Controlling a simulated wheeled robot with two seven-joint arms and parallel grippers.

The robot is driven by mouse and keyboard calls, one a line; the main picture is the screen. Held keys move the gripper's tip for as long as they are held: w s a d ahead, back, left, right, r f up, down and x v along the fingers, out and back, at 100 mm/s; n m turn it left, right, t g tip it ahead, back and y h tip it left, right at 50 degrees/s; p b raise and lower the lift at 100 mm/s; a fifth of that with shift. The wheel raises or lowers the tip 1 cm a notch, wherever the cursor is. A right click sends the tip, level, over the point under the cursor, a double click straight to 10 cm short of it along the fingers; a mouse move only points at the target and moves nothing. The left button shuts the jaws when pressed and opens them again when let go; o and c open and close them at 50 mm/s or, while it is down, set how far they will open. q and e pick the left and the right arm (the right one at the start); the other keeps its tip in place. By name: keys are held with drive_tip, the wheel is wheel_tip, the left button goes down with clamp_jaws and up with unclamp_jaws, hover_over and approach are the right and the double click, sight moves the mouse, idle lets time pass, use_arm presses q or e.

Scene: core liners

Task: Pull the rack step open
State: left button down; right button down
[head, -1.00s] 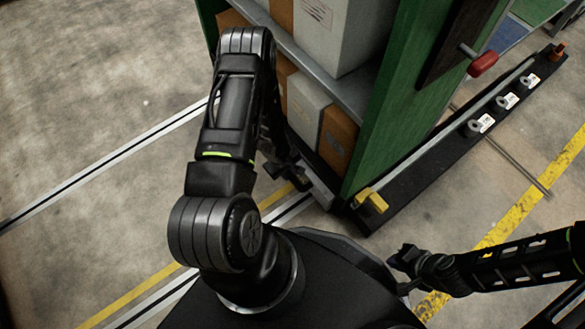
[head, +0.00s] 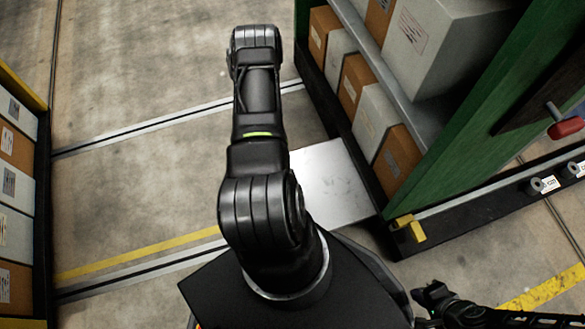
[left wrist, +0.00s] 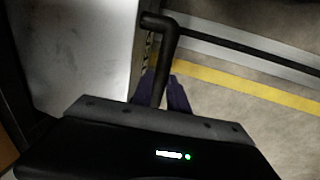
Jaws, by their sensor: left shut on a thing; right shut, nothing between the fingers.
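The rack step, a flat pale metal plate (head: 332,185), sticks out from under the right-hand rack at floor level. In the left wrist view the step (left wrist: 85,50) fills the upper left, with a black bar handle (left wrist: 168,45) along its edge. My left gripper (left wrist: 163,95) is shut on this handle; in the head view my own left arm hides it and the handle. My right gripper (head: 432,296) is shut and empty, low at the right, away from the step.
The green-sided rack (head: 490,95) holds several boxes; a yellow block (head: 409,227) sits at its base corner. Another rack with boxes (head: 18,190) stands at the left edge. Floor rails (head: 170,132) and a yellow line (head: 140,254) cross the open concrete between them.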

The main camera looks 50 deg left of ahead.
use_arm(q)
drive_tip(key=c, duration=1.3)
unclamp_jaws()
wheel_tip(320, 180, up, 8)
drive_tip(key=s+p, duration=0.1)
drive_tip(key=p, duration=0.2)
drive_tip(key=shift+s+a+f, duration=0.2)
drive_tip(key=shift+s, duration=0.05)
